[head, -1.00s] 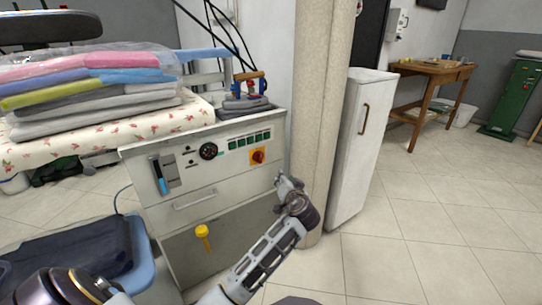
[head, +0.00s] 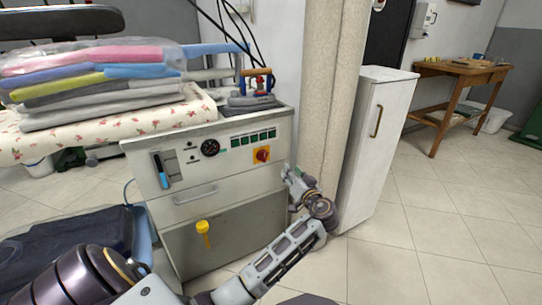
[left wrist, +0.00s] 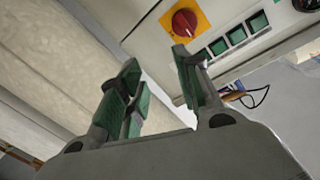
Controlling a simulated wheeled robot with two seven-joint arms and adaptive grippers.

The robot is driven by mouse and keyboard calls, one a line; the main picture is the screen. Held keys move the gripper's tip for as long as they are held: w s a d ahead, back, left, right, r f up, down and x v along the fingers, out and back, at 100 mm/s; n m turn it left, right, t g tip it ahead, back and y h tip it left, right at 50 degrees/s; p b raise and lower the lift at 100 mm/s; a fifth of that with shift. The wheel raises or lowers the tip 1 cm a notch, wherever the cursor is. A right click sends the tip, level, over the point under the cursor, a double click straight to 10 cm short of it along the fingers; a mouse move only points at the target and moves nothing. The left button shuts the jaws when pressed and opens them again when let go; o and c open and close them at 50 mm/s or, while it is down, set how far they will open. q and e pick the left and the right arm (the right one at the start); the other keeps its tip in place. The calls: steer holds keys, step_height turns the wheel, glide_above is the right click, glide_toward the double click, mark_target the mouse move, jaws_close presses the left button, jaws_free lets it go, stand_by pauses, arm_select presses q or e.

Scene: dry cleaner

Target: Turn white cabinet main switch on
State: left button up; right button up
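The white cabinet (head: 225,160) stands in the middle of the head view. Its main switch, a red knob on a yellow plate (head: 262,155), is at the right of its front panel. The red knob also shows at the top of the left wrist view (left wrist: 184,23). My left gripper (head: 287,172) is just right of and below the switch, apart from it. In the left wrist view its green-padded fingers (left wrist: 160,85) are spread with nothing between them; the switch lies beyond the fingertips. My right gripper is not seen.
Green buttons (head: 253,138), a gauge (head: 210,147) and a blue-marked slot (head: 161,170) share the panel. An iron (head: 252,97) rests on top. A beige column (head: 330,90) and a narrow white locker (head: 378,140) stand close to the right. Folded laundry (head: 95,85) lies at left.

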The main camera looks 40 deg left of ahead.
arm_select(q)
steer(key=s+n, duration=0.1)
steer(key=n, duration=0.1)
steer(key=s+a+n+g+y, duration=0.1)
steer(key=n, duration=0.1)
steer(key=r+n+g, duration=0.1)
steer(key=n, duration=0.1)
steer(key=shift+s+a+r+n+y, duration=0.1)
steer(key=shift+s+a+n+y, duration=0.2)
steer(key=shift+s+y, duration=0.1)
stand_by(0.5)
